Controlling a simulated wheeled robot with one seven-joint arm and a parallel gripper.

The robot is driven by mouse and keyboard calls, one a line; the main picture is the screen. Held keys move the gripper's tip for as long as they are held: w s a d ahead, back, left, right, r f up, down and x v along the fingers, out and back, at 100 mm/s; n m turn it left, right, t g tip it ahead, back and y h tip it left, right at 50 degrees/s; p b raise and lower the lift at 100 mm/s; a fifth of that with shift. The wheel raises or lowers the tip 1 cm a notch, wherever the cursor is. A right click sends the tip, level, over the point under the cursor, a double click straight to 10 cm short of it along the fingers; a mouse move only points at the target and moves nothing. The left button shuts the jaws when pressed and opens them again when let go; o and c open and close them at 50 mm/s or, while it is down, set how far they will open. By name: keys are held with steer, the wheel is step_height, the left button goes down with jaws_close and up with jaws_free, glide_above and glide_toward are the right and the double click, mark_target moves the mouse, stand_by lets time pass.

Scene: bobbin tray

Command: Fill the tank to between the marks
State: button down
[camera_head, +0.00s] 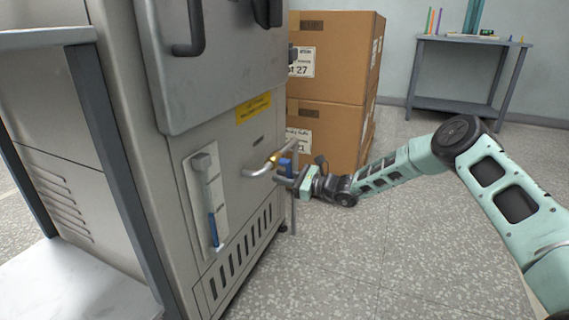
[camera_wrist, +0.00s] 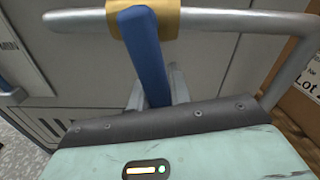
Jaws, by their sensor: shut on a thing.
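The tank is the grey cabinet (camera_head: 170,140) at the left of the head view. A metal pipe with a brass valve (camera_head: 273,158) sticks out from the cabinet front, to the right of the gauge. The valve's blue lever (camera_wrist: 148,55) runs from the brass body toward my gripper in the wrist view. My gripper (camera_head: 287,176) is shut on the blue lever. Its fingers show beside the lever, partly hidden behind my gripper's body. The gauge marks are too small to read.
Two stacked cardboard boxes (camera_head: 325,60) stand behind the valve, close to my arm. A grey side table (camera_head: 462,40) with small items stands at the back right. A grey shelf frame (camera_head: 105,150) is at the left. The floor on the right is open.

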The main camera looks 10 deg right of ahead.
steer(key=shift+s+a+f+m+p, duration=0.1)
steer(key=shift+s+a+m+p, duration=0.15)
steer(key=shift+m+p, duration=0.5)
steer(key=shift+s+a+m+p, duration=0.15)
steer(key=shift+s+m+p, duration=0.15)
steer(key=shift+m+p, duration=0.45)
steer(key=shift+f, duration=0.1)
steer(key=c, duration=1.3)
jaws_free()
steer(key=shift+p+v, duration=3.45)
steer(key=shift+v, duration=5.25)
steer(key=shift+s, duration=0.1)
